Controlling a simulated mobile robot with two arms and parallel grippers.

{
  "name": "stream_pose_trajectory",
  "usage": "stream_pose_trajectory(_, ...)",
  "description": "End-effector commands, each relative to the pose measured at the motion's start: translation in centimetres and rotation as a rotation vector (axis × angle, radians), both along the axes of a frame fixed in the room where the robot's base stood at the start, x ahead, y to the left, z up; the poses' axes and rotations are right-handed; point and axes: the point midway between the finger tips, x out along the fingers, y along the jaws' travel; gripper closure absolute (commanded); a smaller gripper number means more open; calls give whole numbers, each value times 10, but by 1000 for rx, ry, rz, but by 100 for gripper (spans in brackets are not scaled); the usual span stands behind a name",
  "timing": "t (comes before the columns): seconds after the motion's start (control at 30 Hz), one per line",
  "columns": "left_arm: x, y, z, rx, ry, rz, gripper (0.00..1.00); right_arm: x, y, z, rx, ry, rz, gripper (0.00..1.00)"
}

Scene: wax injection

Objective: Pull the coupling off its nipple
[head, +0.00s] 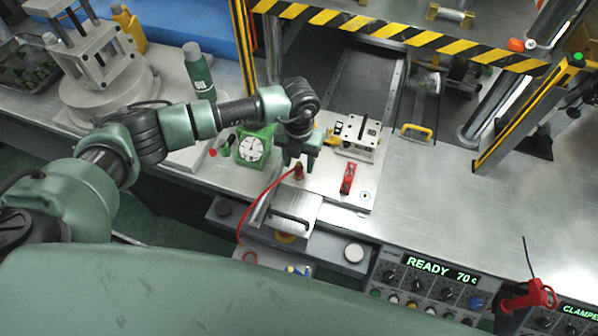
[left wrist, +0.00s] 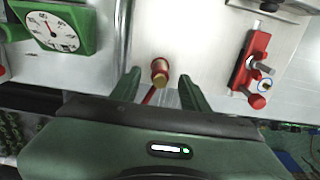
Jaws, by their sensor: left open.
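The coupling (head: 299,172) is a small brass and red piece standing on the metal plate. A red hose runs from it to the lower left in the head view. In the left wrist view the coupling (left wrist: 160,71) shows its brass end and a red band. I cannot make out the nipple separately. My left gripper (head: 300,158) points down at the coupling. In the left wrist view its two fingers (left wrist: 158,84) are apart, with the coupling showing between and just beyond the tips. No contact is visible. My right gripper is not in view.
A green dial gauge (head: 252,149) stands left of the coupling, and a red clamp (head: 347,178) stands right of it. A metal block fixture (head: 357,137) is behind. A green bottle (head: 198,70) stands behind my left arm. The bench to the right (head: 440,195) is clear.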

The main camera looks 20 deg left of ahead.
Motion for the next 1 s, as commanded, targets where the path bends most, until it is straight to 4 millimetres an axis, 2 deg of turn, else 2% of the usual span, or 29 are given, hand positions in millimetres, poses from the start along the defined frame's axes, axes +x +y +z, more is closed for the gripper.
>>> stream_pose_trajectory(0.03,0,0,-16,1,1,0,54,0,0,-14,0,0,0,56)
stream_pose_trajectory(0.1,0,0,-25,1,0,0,54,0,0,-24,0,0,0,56)
stream_pose_trajectory(0.3,0,0,-40,1,0,0,54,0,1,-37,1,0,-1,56)
stream_pose_trajectory(1.0,0,0,-40,0,-1,0,54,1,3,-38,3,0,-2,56)
